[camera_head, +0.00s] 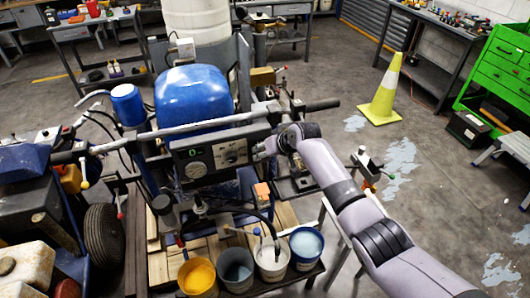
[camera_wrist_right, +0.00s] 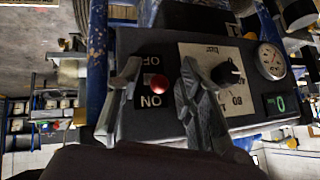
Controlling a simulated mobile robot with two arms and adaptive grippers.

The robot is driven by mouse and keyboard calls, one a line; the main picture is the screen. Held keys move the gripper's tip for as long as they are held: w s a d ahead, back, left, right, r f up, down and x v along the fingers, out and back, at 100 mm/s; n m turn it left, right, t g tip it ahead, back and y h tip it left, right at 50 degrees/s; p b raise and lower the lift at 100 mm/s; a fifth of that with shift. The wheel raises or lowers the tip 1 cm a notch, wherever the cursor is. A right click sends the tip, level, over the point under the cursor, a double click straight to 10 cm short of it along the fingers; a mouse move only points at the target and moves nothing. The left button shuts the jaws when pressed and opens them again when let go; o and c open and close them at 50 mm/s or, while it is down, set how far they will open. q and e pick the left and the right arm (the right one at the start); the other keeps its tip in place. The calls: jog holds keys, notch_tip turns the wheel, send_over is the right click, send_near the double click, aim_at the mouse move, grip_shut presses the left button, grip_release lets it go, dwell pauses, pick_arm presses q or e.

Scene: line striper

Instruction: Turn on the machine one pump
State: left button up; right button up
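The line striper machine (camera_head: 190,92) stands at centre left with a blue cover and a dark control panel (camera_head: 212,150). In the wrist view the panel (camera_wrist_right: 245,125) shows upside down. A switch with a red tip (camera_wrist_right: 158,84) sits beside OFF and ON labels; I cannot tell which position it is in. A black dial (camera_wrist_right: 228,72), a round gauge (camera_wrist_right: 270,61) and a green display reading 0 (camera_wrist_right: 280,104) sit to its right. My right gripper (camera_head: 264,148) is at the panel's right end. In the wrist view its fingers (camera_wrist_right: 160,92) are apart, on either side of the switch. My left gripper is not visible.
Paint buckets, yellow (camera_head: 198,278), grey (camera_head: 237,270), white (camera_head: 272,262) and blue (camera_head: 306,246), stand in front below the panel. Handlebars (camera_head: 322,104) stick out beside my right arm. A yellow cone (camera_head: 382,95) stands on open floor at right. A green cabinet (camera_head: 500,70) is farther right.

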jog(key=v, duration=1.2)
dwell(0.4)
